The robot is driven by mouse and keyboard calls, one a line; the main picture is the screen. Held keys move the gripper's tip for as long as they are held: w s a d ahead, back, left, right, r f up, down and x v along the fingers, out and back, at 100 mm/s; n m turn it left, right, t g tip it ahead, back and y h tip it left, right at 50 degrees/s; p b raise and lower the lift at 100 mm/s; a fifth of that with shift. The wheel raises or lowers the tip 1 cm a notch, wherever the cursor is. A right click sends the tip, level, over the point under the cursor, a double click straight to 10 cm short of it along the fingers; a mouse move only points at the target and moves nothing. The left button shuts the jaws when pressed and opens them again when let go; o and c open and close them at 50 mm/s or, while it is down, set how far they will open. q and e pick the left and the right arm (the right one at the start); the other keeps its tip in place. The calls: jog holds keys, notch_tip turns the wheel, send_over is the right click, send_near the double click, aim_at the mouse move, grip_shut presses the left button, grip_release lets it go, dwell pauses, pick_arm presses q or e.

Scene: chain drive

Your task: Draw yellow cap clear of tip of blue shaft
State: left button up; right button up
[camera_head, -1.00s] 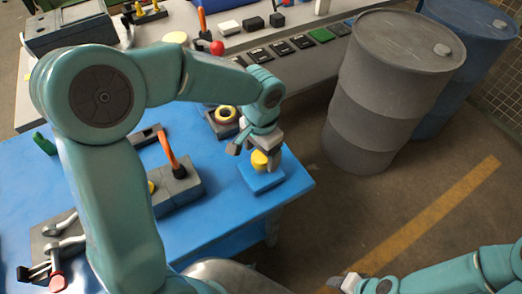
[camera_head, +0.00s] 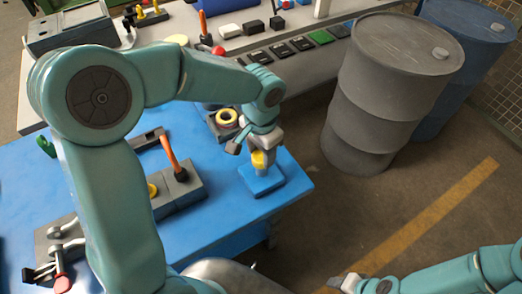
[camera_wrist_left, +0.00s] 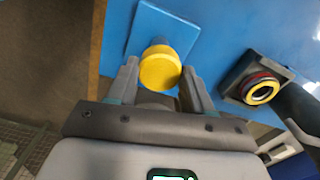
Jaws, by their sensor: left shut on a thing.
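A yellow cap (camera_head: 258,159) sits between the fingers of my left gripper (camera_head: 264,151), above a blue base plate (camera_head: 264,186) on the blue table. A short blue-grey shaft (camera_head: 262,172) shows below the cap, standing up from the plate. In the left wrist view the cap (camera_wrist_left: 160,68) is a round yellow disc between the two fingers of my left gripper (camera_wrist_left: 160,85), which is shut on it. The cap hides most of the shaft there, so I cannot tell whether the tip is still inside it. My right gripper (camera_head: 349,283) is low in the head view, far from the plate.
A yellow ring part (camera_head: 227,117) in a dark holder stands behind the plate. A grey block with an orange-handled tool (camera_head: 171,152) stands left of it. A grey drum (camera_head: 386,90) stands on the floor beyond the table's right edge.

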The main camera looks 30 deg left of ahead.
aim_at(261, 155)
pick_arm(q)
jog(key=shift+r+p, duration=2.35)
jog(key=shift+r, duration=0.9)
